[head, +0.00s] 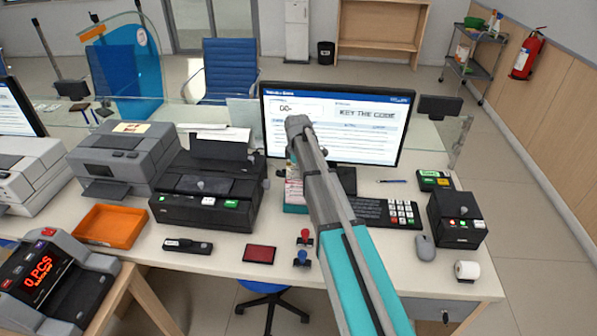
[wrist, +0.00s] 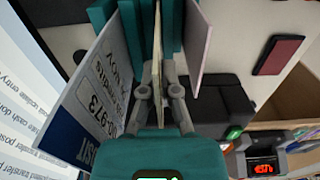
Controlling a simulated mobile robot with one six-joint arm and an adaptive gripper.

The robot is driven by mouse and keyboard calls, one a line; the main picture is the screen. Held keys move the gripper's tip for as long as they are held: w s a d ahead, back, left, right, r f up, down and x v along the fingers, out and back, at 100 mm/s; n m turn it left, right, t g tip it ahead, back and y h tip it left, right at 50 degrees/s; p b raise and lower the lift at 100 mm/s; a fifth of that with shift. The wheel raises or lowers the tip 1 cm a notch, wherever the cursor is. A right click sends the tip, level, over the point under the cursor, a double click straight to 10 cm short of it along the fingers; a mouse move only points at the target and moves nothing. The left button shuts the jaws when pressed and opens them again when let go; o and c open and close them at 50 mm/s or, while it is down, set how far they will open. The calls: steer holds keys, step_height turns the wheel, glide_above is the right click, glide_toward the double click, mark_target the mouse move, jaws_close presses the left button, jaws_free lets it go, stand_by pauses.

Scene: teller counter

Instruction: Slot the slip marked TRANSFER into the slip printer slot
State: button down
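My gripper (wrist: 157,62) is at the slip rack (wrist: 100,14); its narrow fingers look shut on a thin middle slip (wrist: 157,22), seen edge-on, its print hidden. A white slip with a blue band (wrist: 96,98) stands left of the fingers, its heading only partly readable. A pinkish slip (wrist: 202,38) stands to the right. In the head view the rack's teal base (head: 295,208) shows beside my arm, which hides the gripper. The black printer (head: 205,192) with a top slot stands left of the rack; I cannot read its label. It also shows in the wrist view (wrist: 222,105).
The monitor (head: 390,125) stands close behind my arm. A keyboard (head: 368,212), mouse (head: 425,246) and small black device (head: 457,219) are to the right. An orange tray (head: 110,226) sits left.

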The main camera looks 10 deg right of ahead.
steer(key=shift+r+p, duration=5.2)
steer(key=shift+r, duration=0.15)
step_height(320, 180, up, 3)
steer(key=p, duration=0.3)
